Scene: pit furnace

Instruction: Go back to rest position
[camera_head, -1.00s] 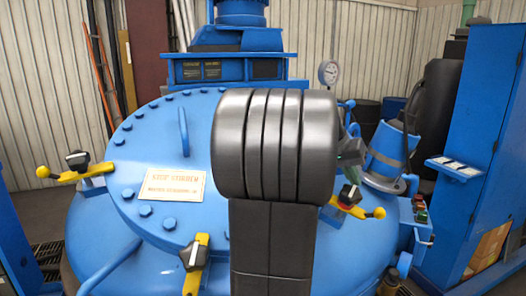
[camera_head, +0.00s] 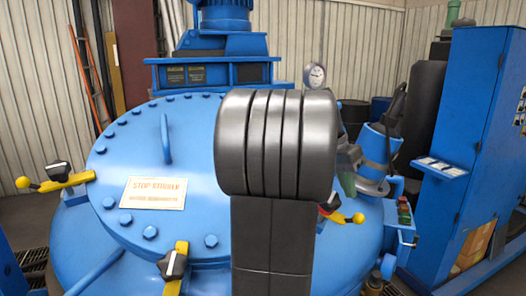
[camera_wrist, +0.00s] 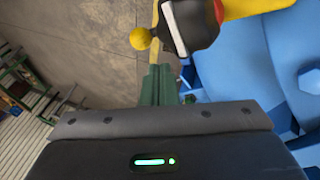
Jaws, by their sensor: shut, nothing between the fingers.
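My gripper (camera_wrist: 160,85) shows in the wrist view as dark green fingers pressed together, shut and empty. Just beyond the fingertips is a yellow clamp handle (camera_wrist: 140,39) with a ball end and a black knob (camera_wrist: 190,30). I cannot tell whether the fingers touch it. In the head view my dark arm fills the middle and hides most of the gripper. The blue furnace lid (camera_head: 200,120) with its "STOP STIRRER" plate (camera_head: 155,192) lies behind my arm. A yellow handle (camera_head: 347,217) shows right of my arm.
More yellow clamp handles stand at the lid's left (camera_head: 55,180) and front (camera_head: 175,265). A pressure gauge (camera_head: 314,75) rises behind the lid. A tall blue cabinet (camera_head: 470,150) stands at the right. Bare floor (camera_wrist: 85,50) shows in the wrist view.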

